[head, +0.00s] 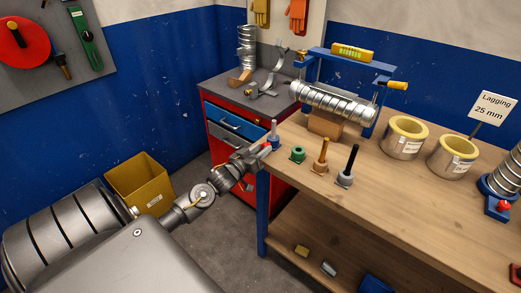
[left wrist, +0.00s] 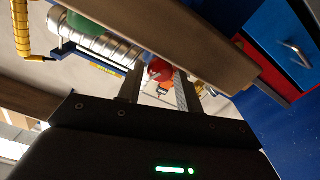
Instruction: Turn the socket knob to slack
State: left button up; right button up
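A red knob (head: 267,147) is at the near left corner of the workbench, beside a blue socket base with a grey peg (head: 274,131) in it. My left gripper (head: 261,152) reaches this corner from the left. In the left wrist view the red knob (left wrist: 160,70) lies between the tips of the two spread fingers (left wrist: 159,82). A narrow gap seems to show beside the knob, and I cannot tell whether either finger touches it. Any mark showing the knob's setting is too small to read. My right gripper is not in view.
A green socket (head: 298,155), a brown peg (head: 322,156) and a black peg (head: 347,167) stand close to the right. A silver spiral duct (head: 332,102) lies behind them. A red drawer cabinet (head: 226,110) adjoins the bench. The bench's middle front is clear.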

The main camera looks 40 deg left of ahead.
pick_arm(q)
jog(key=shift+o, duration=1.2)
jog(key=shift+s, duration=0.15)
jog(key=s+b, duration=0.1)
jog(key=s, duration=0.9)
jog(key=shift+s+b, duration=0.3)
jog(key=shift+b, duration=0.1)
jog(key=shift+d, duration=0.1)
